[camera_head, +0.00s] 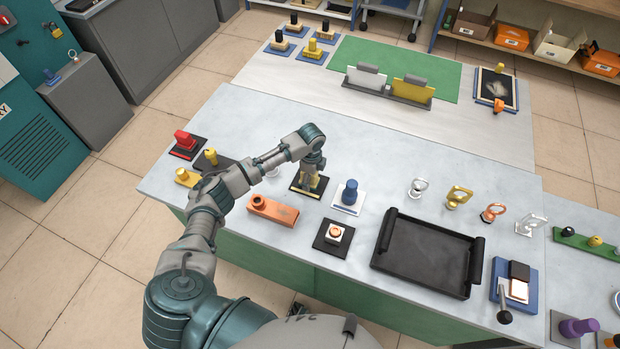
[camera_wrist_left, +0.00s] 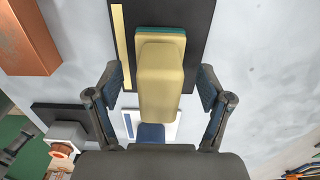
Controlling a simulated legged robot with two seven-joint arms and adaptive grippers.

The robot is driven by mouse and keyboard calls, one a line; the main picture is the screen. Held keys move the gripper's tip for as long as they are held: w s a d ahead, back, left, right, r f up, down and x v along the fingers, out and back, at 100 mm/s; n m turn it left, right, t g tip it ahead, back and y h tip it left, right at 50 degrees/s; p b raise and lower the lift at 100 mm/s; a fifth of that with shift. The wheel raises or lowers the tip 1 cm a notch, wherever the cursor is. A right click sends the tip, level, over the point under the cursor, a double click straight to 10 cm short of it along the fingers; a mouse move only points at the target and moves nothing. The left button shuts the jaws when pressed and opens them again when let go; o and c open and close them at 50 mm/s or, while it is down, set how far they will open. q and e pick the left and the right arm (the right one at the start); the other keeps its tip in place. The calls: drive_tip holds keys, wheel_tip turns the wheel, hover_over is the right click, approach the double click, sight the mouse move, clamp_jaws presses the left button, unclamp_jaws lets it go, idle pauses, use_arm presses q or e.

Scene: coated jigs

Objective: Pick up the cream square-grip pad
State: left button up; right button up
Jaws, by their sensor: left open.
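The cream square-grip pad (camera_wrist_left: 160,72) has a blocky cream grip on a thin teal base. It stands on a black plate (camera_wrist_left: 197,25) with a cream stripe. In the wrist view the grip lies between the two fingers of my left gripper (camera_wrist_left: 162,92), with a visible gap on each side. The gripper is open. In the head view my left gripper (camera_head: 311,165) is above the pad (camera_head: 310,182) and partly covers it. My right gripper is not in view.
A blue knob on a white plate (camera_head: 348,195) stands close to the right. An orange block (camera_head: 273,210) and a copper piece on a black plate (camera_head: 333,236) are nearer the front. A black tray (camera_head: 425,255) lies farther right. Red and yellow pieces stand at the left.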

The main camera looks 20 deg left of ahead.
use_arm(q)
drive_tip(key=shift+f, duration=0.65)
drive_tip(key=shift+a, duration=0.5)
drive_tip(key=c, duration=0.8)
clamp_jaws()
drive_tip(key=shift+d, duration=0.35)
drive_tip(key=shift+r, duration=0.15)
